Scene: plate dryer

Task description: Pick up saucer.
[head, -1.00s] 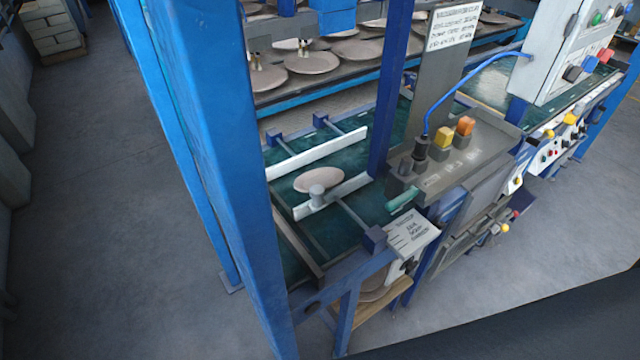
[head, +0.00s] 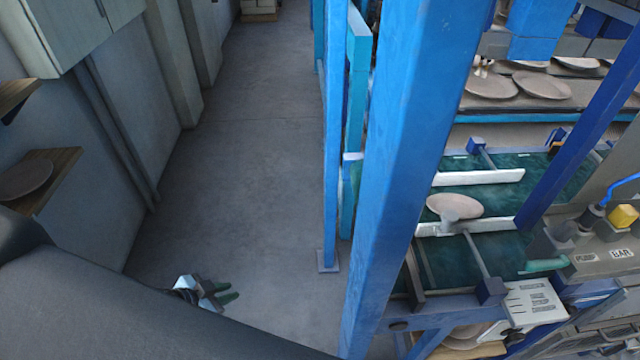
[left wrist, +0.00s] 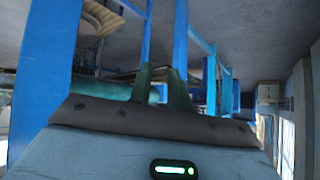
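A pale pinkish-brown saucer (head: 455,205) lies on the green conveyor of the machine, near a white bar and a grey knob. Another saucer (head: 25,178) lies on a wooden shelf at the left wall, and another (head: 467,338) sits partly hidden on a low shelf under the machine. My left gripper (head: 230,291) is low over the floor, left of the blue post and apart from every saucer. Its two green fingers are apart and empty, as the left wrist view (left wrist: 161,72) also shows. My right gripper is not in view.
More saucers (head: 541,84) lie on a rack behind. Grey cabinets (head: 75,30) line the left wall. The aisle floor (head: 260,150) is clear.

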